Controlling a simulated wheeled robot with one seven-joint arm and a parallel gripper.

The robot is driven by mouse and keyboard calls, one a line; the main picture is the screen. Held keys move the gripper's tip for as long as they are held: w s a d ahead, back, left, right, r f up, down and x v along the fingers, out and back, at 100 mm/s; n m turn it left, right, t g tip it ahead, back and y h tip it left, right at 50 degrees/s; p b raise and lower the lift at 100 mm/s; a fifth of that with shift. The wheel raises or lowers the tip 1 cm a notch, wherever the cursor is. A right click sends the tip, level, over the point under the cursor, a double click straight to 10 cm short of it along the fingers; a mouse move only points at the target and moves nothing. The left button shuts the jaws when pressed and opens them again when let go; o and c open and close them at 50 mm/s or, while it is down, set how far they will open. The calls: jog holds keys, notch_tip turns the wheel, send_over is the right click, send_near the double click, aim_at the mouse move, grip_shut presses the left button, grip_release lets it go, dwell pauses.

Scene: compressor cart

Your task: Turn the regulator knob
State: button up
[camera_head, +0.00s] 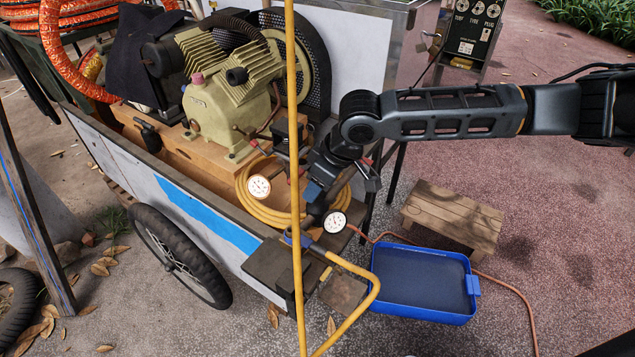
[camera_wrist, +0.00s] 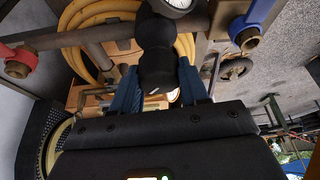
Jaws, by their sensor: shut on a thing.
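The regulator knob (camera_wrist: 157,52) is a black rounded piece on a metal pipe at the front end of the cart. In the wrist view it sits between the two blue fingers of my gripper (camera_wrist: 158,88), which are shut on it. In the head view my gripper (camera_head: 314,197) reaches down to the pipe between two white dial gauges, the left one (camera_head: 259,187) and the right one (camera_head: 334,222). The knob is mostly hidden there by the gripper. I cannot tell how far the knob is turned.
A red valve handle (camera_wrist: 20,63) and a blue valve handle (camera_wrist: 252,22) flank the knob. A yellow pole (camera_head: 294,130) stands in front of the cart. A coiled yellow hose (camera_head: 255,205) lies behind the pipe. A blue tray (camera_head: 420,283) and wooden stool (camera_head: 452,217) stand right.

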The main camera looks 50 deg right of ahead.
jog(key=n+y, duration=0.1)
jog(key=n, duration=0.2)
jog(key=n+g+y, duration=0.1)
jog(key=n, duration=0.2)
jog(key=n+g+y+b, duration=0.1)
jog(key=n, duration=0.2)
jog(key=n+g+b, duration=0.1)
jog(key=n+b, duration=0.1)
jog(key=n, duration=0.1)
jog(key=shift+f+n+y, duration=0.1)
jog(key=shift+n+y, duration=0.3)
jog(key=n+g+b, duration=0.1)
jog(key=n, duration=0.2)
jog(key=n+g+b, duration=0.1)
jog(key=n+b, duration=0.1)
jog(key=n, duration=0.1)
jog(key=shift+g, duration=0.4)
jog(key=n+g+b, duration=0.1)
jog(key=n+b, duration=0.1)
jog(key=n, duration=0.2)
jog(key=shift+n+h+b, duration=0.3)
jog(key=shift+b, duration=0.05)
jog(key=shift+n+g+h+b, duration=0.4)
jog(key=shift+n+g+b, duration=0.1)
jog(key=shift+n, duration=0.6)
jog(key=o, duration=1)
jog(key=shift+o, duration=0.2)
